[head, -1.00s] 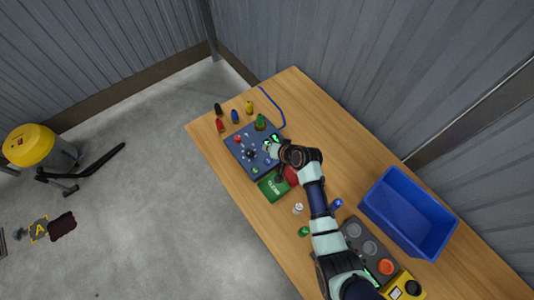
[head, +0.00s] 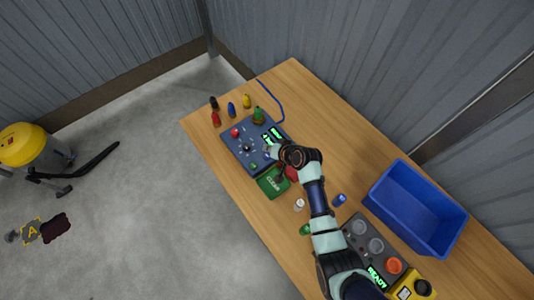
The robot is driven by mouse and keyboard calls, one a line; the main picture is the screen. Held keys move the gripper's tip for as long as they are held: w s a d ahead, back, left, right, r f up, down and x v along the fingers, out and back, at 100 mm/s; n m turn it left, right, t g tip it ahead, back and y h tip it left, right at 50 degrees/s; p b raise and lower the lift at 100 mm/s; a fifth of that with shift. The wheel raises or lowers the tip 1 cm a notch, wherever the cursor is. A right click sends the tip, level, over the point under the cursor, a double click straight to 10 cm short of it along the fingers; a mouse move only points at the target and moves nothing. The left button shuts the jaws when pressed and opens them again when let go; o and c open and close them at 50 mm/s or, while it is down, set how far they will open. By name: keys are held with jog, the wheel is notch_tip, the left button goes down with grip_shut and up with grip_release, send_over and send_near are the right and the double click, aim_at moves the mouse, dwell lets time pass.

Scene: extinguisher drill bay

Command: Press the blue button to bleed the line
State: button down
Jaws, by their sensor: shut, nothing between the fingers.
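A blue-grey control panel (head: 232,146) lies on the wooden table. It carries a red knob (head: 235,132), a black knob (head: 247,147), a small green button (head: 253,166) and a lit green display (head: 273,134). My gripper (head: 269,151) is shut and empty at the panel's right side, below the display. It covers that part of the panel, and I cannot make out the blue button there. I cannot tell whether the fingertips touch the panel.
A green box (head: 272,183) and a red object (head: 291,173) sit beside the panel under my arm. Small bottles (head: 231,110) stand behind it. A grey box (head: 357,232) reading READY, a blue bin (head: 388,207) and a yellow device (head: 424,288) lie at the right.

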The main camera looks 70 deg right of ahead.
aim_at(268, 157)
jog(key=shift+f+b, duration=0.8)
jog(key=shift+f, duration=0.8)
jog(key=shift+f, duration=0.45)
jog(key=shift+f+b, duration=0.45)
jog(key=shift+b, duration=0.2)
jog(key=shift+r, duration=0.15)
dwell(0.5)
jog(key=shift+r+p, duration=0.75)
jog(key=shift+p, duration=0.15)
notch_tip(268, 157, up, 5)
jog(key=p, duration=0.4)
jog(key=shift+r+p, duration=0.1)
jog(key=shift+p, duration=0.3)
